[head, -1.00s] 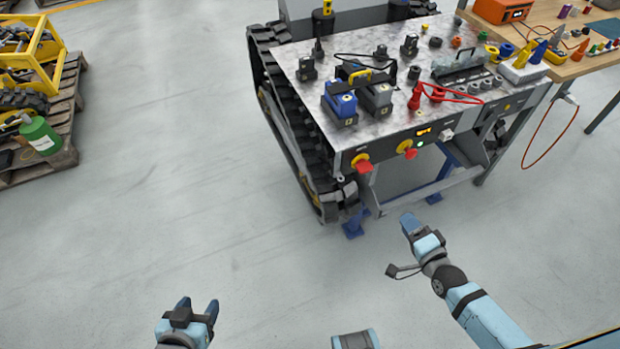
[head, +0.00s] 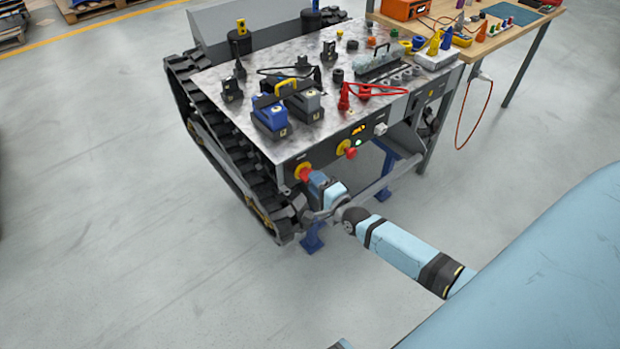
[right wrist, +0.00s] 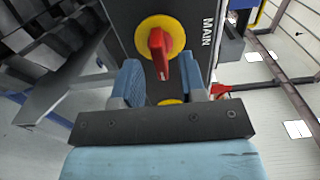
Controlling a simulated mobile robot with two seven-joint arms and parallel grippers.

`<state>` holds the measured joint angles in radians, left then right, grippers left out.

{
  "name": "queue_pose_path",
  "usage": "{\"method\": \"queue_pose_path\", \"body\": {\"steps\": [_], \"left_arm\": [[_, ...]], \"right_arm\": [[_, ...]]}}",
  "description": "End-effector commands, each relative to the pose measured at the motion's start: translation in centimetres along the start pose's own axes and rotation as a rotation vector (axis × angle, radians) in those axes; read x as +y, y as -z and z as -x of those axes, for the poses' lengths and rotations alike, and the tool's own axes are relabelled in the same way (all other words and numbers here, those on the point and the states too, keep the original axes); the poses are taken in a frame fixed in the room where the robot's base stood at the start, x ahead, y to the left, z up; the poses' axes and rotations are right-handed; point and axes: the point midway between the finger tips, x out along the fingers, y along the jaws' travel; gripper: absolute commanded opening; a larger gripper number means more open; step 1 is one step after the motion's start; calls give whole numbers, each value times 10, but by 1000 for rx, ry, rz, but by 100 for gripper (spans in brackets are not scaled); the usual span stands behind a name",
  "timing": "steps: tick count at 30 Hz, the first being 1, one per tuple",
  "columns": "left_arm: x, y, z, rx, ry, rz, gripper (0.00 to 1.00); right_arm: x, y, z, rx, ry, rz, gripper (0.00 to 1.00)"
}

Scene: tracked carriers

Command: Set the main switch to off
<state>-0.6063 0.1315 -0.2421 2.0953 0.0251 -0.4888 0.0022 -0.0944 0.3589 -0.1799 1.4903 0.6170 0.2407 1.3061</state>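The main switch (head: 303,171) is a red handle on a yellow disc, at the left end of the cart's front panel in the head view. In the right wrist view the switch (right wrist: 161,52) sits beside the label MAIN, its handle lying roughly along the lettering. My right gripper (head: 316,183) is close in front of it. In the right wrist view the two blue fingers of the gripper (right wrist: 160,68) are apart, one on each side of the handle's lower end. I cannot tell whether they touch it. My left gripper is out of the head view.
A second red knob on yellow (head: 346,149) is to the right on the panel. Blue and grey battery-like blocks (head: 270,115) and red cables (head: 375,92) lie on the metal top. A black track (head: 225,145) flanks the left side. A wooden bench (head: 500,38) adjoins behind right.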

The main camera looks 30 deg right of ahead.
Motion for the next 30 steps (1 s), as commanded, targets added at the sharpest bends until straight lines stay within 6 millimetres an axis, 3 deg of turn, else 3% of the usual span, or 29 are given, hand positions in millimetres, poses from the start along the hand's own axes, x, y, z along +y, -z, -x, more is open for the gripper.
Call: {"method": "queue_pose_path", "body": {"steps": [6,16,17,21,22,30], "left_arm": [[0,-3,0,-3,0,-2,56],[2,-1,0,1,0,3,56],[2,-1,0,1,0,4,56],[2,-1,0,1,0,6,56],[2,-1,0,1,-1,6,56],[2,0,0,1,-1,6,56]], "right_arm": [[0,0,-23,1,0,1,38],[0,0,-27,0,0,1,38],[0,0,-27,0,0,1,36],[0,0,-27,0,0,1,4],[0,0,-27,0,0,1,0],[0,0,-27,0,0,13,0]]}}
